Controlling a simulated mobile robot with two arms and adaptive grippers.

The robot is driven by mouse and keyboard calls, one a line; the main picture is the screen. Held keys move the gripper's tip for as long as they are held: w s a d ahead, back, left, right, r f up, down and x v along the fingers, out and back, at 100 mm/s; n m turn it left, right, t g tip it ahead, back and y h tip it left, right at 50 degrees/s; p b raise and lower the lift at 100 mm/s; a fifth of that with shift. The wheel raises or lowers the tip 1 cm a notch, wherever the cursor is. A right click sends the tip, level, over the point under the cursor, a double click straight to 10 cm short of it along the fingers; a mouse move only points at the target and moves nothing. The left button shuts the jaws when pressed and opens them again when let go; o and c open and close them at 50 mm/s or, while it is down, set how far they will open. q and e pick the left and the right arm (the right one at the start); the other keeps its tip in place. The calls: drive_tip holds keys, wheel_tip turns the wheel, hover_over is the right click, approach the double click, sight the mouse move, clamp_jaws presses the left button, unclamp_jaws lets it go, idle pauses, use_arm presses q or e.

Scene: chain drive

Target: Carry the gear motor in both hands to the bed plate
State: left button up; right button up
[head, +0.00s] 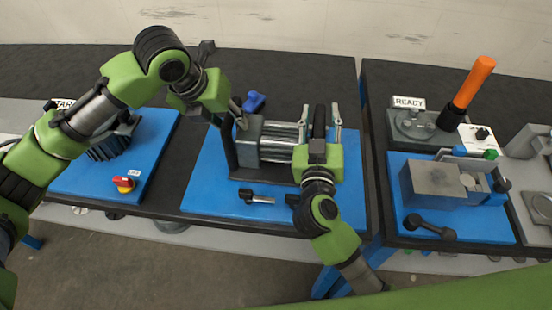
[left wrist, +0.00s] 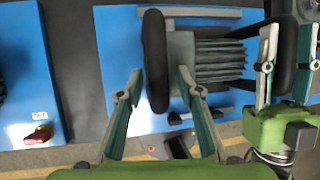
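The gear motor (head: 262,143), a grey ribbed block with a black loop handle on each side, stands on the middle blue mat. It also shows in the left wrist view (left wrist: 217,58). My left gripper (head: 232,110) is at the left handle (head: 230,150). In the left wrist view its fingers (left wrist: 158,76) are apart, with the left handle (left wrist: 154,50) just beyond and between their tips. My right gripper (head: 320,118) is at the right handle (head: 320,120), its fingers apart on either side of it. I cannot tell which surface is the bed plate.
A black finned unit (head: 108,146) and a red-yellow switch (head: 124,184) are on the left. A black-and-grey tool (head: 256,197) lies before the motor, and a blue piece (head: 254,101) behind it. On the right are a grey box (head: 432,177) and an orange-handled lever (head: 472,80).

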use_arm(q)
drive_tip(key=shift+w, duration=0.1)
use_arm(e)
drive_tip(key=shift+w, duration=0.1)
use_arm(q)
drive_tip(key=v, duration=1.2)
use_arm(e)
drive_tip(key=v, duration=1.2)
use_arm(q)
drive_tip(key=shift+f, duration=0.1)
